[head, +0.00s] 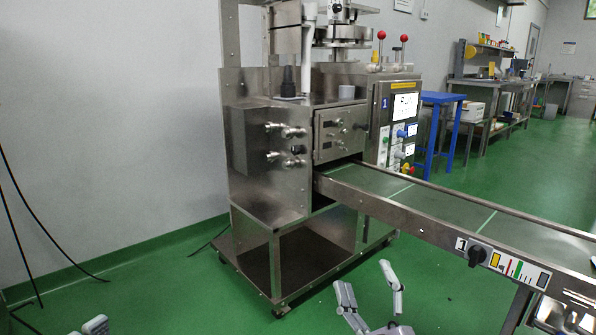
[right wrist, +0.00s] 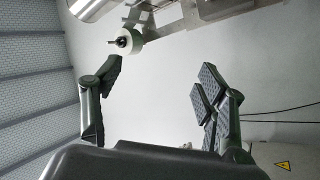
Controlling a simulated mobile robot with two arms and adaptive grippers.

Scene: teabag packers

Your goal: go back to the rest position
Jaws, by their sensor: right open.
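My right gripper (head: 367,281) is at the bottom of the head view, in front of the machine and left of the conveyor's near end. Its fingers are spread, with nothing between them. The right wrist view also shows this gripper (right wrist: 160,80) open and empty, with a pale wall behind it. Light grey tips (head: 95,325) at the bottom left edge of the head view look like part of my left gripper; the rest is cut off.
A steel packing machine (head: 265,165) stands ahead, with a green conveyor belt (head: 450,205) running to the right. A blue stool (head: 440,98) and workbenches (head: 497,85) stand behind. Green floor (head: 180,290) is clear at left, apart from black cables (head: 35,220) by the wall.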

